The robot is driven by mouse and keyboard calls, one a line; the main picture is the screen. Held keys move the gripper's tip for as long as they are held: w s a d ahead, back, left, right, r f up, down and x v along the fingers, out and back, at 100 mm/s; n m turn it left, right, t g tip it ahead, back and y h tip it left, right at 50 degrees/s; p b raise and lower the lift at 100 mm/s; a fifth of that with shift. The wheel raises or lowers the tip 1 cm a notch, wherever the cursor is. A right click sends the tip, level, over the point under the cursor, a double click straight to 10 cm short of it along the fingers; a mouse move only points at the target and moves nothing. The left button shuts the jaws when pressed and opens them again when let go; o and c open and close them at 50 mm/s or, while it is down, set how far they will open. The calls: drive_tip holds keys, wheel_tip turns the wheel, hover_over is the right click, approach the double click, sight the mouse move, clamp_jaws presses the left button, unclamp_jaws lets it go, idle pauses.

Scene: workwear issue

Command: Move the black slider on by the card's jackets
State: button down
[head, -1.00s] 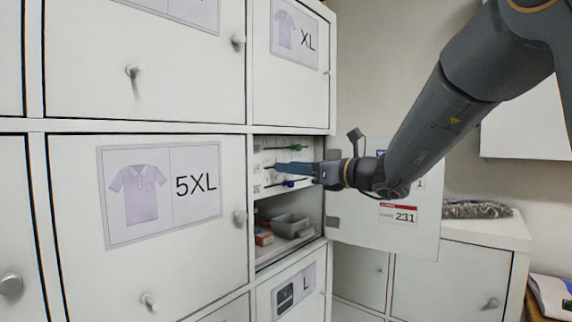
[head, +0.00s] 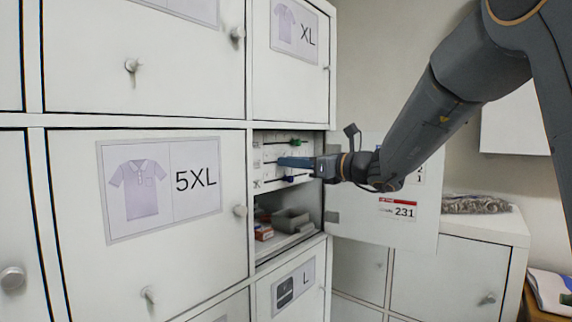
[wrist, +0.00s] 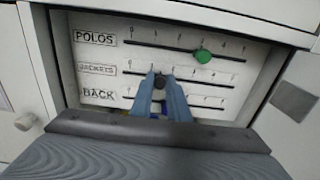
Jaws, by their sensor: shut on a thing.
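A white panel (wrist: 105,53) with three slotted scales sits inside an open compartment in the cabinet. Its rows are labelled POLOS, JACKETS and BACK. The black slider (wrist: 159,82) is on the JACKETS row, left of the middle of its slot. My gripper (wrist: 160,76) is shut on it, one blue finger on each side; in the head view my gripper (head: 281,162) reaches into the compartment from the right. The card (head: 400,209) on the open door is partly hidden by my arm. Its jackets entry cannot be read.
The green slider (wrist: 203,56) stands on the POLOS row, right of middle. A blue slider (head: 289,178) is on the lowest row, mostly hidden behind my fingers in the wrist view. Below the panel, a grey bin (head: 291,221) stands on a shelf. The open door (head: 350,222) stands to the right.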

drive_tip(key=w+d, duration=0.1)
drive_tip(key=w, duration=0.1)
drive_tip(key=w+d, duration=0.2)
drive_tip(key=shift+w+d+b, duration=0.25)
drive_tip(key=shift+b, duration=0.1)
drive_tip(key=c, duration=1.7)
unclamp_jaws()
drive_tip(key=shift+b+v, duration=1.1)
drive_tip(key=shift+v, duration=2.8)
